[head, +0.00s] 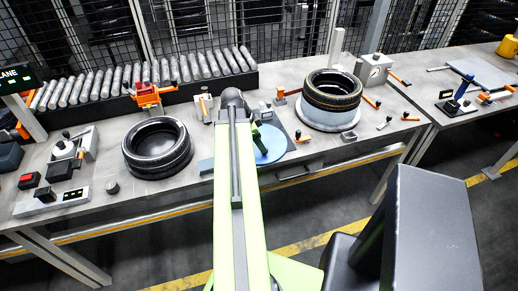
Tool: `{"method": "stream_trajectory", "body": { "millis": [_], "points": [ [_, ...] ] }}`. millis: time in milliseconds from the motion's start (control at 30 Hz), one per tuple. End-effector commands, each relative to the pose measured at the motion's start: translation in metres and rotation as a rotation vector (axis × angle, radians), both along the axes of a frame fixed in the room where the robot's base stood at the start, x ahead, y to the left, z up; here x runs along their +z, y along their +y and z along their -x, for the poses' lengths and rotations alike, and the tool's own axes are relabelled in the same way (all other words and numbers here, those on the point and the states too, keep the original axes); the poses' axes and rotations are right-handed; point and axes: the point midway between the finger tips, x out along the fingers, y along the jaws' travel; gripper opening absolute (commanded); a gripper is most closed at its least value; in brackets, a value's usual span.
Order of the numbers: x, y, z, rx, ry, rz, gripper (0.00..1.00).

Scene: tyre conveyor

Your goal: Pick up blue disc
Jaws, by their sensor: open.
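The blue disc (269,146) lies on the grey workbench in the head view, just right of my arm. My arm covers its left side. My pale green arm reaches up from the bottom to a dark rounded joint over the bench. The fingers of my gripper cannot be made out; they are not visible past the arm. A small green and dark part shows at the disc's upper left edge, and I cannot tell what it is.
A black tyre (157,147) lies left of my arm. Another tyre (333,88) with a yellow line sits on a round grey stand (328,115) to the right. A roller conveyor (150,75) runs behind. Small tools and devices crowd the workbench (215,190).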

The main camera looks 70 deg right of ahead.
Motion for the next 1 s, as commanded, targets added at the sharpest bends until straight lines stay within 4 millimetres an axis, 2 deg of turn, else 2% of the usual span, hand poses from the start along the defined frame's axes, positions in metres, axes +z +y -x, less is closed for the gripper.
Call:
{"method": "stream_trajectory", "body": {
  "millis": [133,300,400,633,1000],
  "points": [
    [-0.009,-0.002,0.001,-0.001,0.000,0.000,0.53],
    [-0.039,-0.010,0.005,-0.002,0.000,0.000,0.53],
    [-0.050,-0.013,0.010,-0.002,0.000,0.000,0.53],
    [-0.047,-0.014,0.011,-0.001,0.000,0.000,0.53],
    [-0.047,-0.014,0.012,-0.002,0.000,0.001,0.06]
  ]
}}
